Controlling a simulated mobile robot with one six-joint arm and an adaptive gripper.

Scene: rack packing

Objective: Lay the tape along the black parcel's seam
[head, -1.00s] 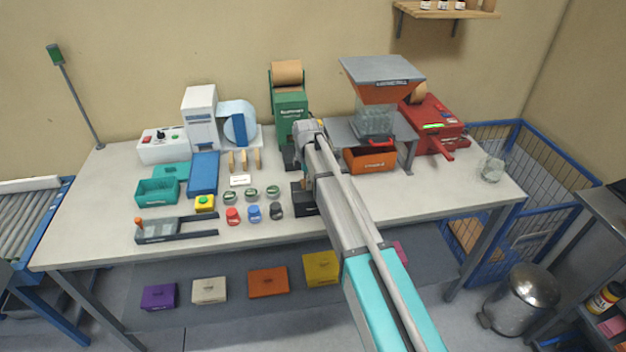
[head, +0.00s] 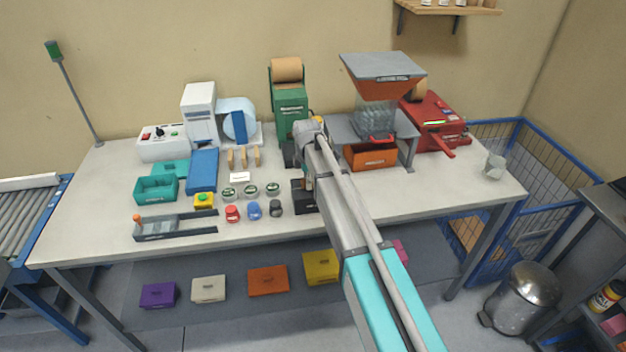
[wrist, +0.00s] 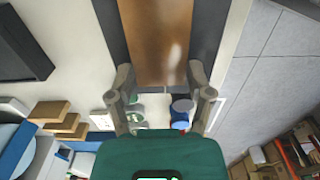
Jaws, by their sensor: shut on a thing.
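In the head view the black parcel (head: 304,199) sits near the table's front edge, partly hidden by my arm. In the wrist view its dark surface (wrist: 207,28) shows on both sides of a shiny brown tape strip (wrist: 158,40). My gripper (wrist: 161,82) is shut on the tape strip, with one finger at each side of it. The strip runs over the parcel and out of the top of the picture. I cannot tell whether it touches the parcel. In the head view my gripper (head: 308,180) is at the parcel, its fingers mostly hidden by the arm.
Several small tins and coloured jars (head: 253,211) stand left of the parcel. A green tape machine (head: 291,106) is behind it. An orange bin (head: 371,157) stands under a hopper (head: 382,72) to the right. Bare tabletop (head: 430,190) lies at front right.

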